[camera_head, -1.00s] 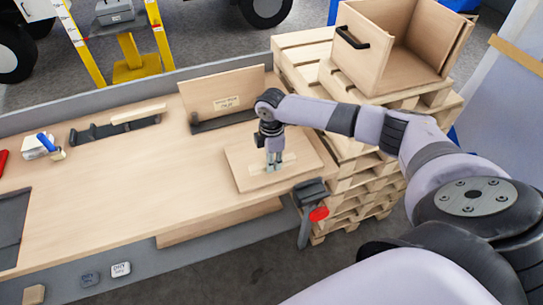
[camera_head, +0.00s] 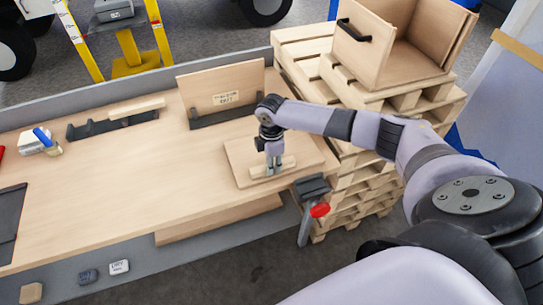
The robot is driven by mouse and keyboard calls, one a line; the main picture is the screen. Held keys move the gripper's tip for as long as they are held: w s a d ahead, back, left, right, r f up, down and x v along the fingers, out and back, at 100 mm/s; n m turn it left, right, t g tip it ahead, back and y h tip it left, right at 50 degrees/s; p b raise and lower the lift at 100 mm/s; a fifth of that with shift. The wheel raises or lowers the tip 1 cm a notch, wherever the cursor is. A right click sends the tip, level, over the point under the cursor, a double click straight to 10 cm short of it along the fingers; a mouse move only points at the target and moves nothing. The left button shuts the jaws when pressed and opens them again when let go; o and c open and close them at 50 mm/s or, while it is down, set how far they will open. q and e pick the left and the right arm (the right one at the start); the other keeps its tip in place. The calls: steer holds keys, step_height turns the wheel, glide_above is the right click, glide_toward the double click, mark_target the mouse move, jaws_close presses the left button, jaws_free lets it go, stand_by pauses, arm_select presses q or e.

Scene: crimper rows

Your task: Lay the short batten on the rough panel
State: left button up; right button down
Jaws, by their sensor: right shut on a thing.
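A flat wooden panel (camera_head: 241,155) lies on the workbench near its right end. A short light batten (camera_head: 287,163) lies along the panel's surface, or very close above it. My right gripper (camera_head: 274,169) points down and is shut on the batten near its middle, hiding part of it. Whether the batten fully touches the panel I cannot tell. My left gripper is out of view.
Another panel with a label (camera_head: 222,90) stands upright in a dark holder behind. A longer batten (camera_head: 137,109) rests on a dark rack (camera_head: 113,127) at the left. A clamp with a red knob (camera_head: 320,210) sits on the bench's front edge. Pallets (camera_head: 367,180) stand at the right.

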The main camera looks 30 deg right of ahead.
steer(key=c, duration=1.3)
jaws_free()
steer(key=shift+r, duration=0.1)
step_height(320, 180, up, 12)
